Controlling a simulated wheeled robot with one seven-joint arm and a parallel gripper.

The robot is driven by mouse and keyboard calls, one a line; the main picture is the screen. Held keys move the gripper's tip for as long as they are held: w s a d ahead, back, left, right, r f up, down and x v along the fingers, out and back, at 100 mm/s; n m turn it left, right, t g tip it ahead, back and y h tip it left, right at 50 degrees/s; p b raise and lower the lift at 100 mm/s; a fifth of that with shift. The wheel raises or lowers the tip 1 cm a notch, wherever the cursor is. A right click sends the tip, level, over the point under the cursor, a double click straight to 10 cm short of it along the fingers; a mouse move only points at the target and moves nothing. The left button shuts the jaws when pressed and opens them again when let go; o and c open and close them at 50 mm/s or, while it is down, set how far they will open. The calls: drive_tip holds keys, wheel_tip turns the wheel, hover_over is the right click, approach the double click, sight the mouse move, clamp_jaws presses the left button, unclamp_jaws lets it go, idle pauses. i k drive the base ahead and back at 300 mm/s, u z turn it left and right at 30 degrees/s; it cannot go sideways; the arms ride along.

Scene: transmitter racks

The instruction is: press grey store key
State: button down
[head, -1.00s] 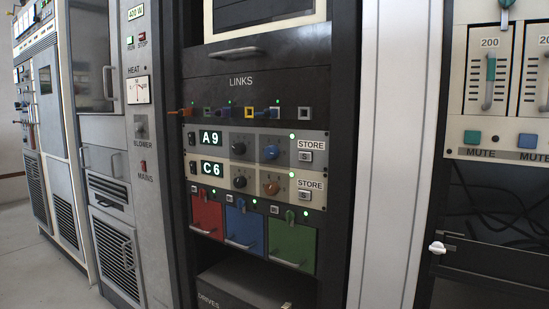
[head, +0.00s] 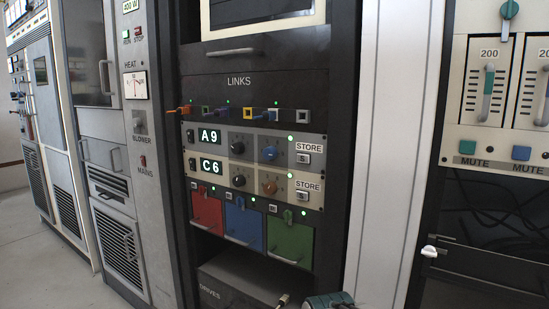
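Two store keys sit at the right end of the links panel. The upper store key (head: 303,159), marked S under a STORE label, is on the grey strip with the A9 display (head: 209,136) and a blue knob (head: 269,153). The lower store key (head: 303,196) is on the cream strip with the C6 display (head: 210,166) and an orange knob (head: 268,188). Nothing covers either key. My gripper cannot be made out; only a teal and dark rounded part, probably of my arm, shows at the bottom edge, well below the keys.
Coloured link plugs (head: 228,112) stick out above the strips. Red (head: 206,208), blue (head: 243,226) and green (head: 289,243) modules with handles sit below. A drives unit (head: 235,280) is at the bottom. A fader panel (head: 490,90) with mute buttons is at right.

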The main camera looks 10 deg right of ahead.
sight(301, 158)
drive_tip(key=z, duration=1.3)
drive_tip(key=k, duration=0.55)
drive_tip(key=u, duration=1.55)
